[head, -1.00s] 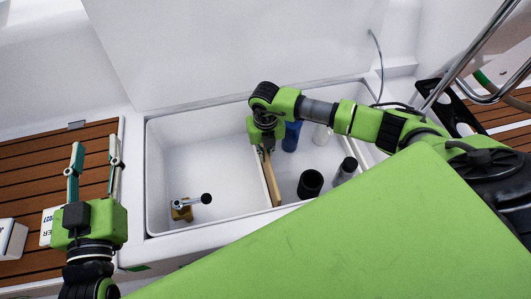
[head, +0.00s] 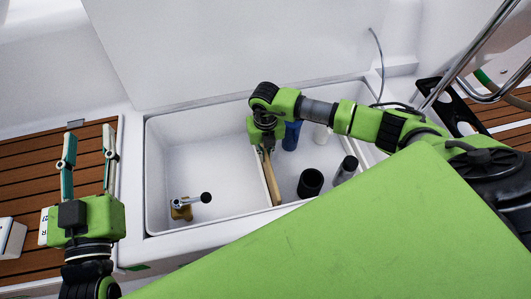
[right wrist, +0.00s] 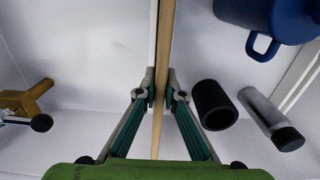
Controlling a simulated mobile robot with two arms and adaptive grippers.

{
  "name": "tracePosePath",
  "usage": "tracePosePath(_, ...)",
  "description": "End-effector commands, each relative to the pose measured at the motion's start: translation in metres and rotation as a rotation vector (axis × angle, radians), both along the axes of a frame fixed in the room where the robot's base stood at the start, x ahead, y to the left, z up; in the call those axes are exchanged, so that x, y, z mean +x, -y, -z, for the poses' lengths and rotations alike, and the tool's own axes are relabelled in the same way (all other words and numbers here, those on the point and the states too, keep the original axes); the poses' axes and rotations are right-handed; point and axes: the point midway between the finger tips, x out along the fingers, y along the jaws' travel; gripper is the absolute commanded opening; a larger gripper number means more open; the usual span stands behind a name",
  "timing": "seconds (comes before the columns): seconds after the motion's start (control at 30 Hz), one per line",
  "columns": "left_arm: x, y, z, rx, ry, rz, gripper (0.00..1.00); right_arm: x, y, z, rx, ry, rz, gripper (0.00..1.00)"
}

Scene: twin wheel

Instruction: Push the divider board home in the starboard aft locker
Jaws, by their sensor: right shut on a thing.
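The divider board (head: 271,180) stands on edge across the white locker (head: 165,135), between its left and right parts. Its wooden top edge (right wrist: 161,60) runs up the right wrist view. My right gripper (head: 264,147) is over the board, its fingers on either side. In the right wrist view the fingertips of my right gripper (right wrist: 161,92) are closed against both faces of the board. The board's lower edge and whether it is fully seated are hidden. My left gripper (head: 88,158) is open and empty, with fingers pointing up, left of the locker.
Left of the board is a brass fitting with a black-knobbed lever (head: 183,208). Teak deck (head: 30,165) lies at left.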

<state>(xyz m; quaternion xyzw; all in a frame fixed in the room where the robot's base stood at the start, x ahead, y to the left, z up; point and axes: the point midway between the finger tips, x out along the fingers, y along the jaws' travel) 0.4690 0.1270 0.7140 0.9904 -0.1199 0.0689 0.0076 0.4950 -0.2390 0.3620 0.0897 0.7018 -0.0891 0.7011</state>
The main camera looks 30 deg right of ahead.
Motion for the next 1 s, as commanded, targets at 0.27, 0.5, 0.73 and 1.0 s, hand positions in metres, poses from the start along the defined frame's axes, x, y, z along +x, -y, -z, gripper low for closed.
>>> tracePosePath(0.27, 0.000, 0.001, -0.002, -0.003, 0.009, 0.001, 0.40, 0.000, 0.000, 0.000, 0.001, 0.001, 0.000, 0.28)
tracePosePath(0.5, 0.000, 0.001, -0.002, -0.003, 0.006, 0.002, 0.40, 0.000, 0.000, -0.001, 0.000, 0.000, 0.000, 0.28)
tracePosePath(0.73, 0.000, 0.001, -0.002, -0.002, 0.006, 0.002, 0.40, 0.001, 0.000, -0.033, 0.001, 0.004, -0.001, 0.28)
tracePosePath(1.0, 0.000, 0.001, -0.002, -0.002, 0.006, 0.001, 0.40, 0.001, 0.000, -0.090, 0.001, 0.004, -0.001, 0.28)
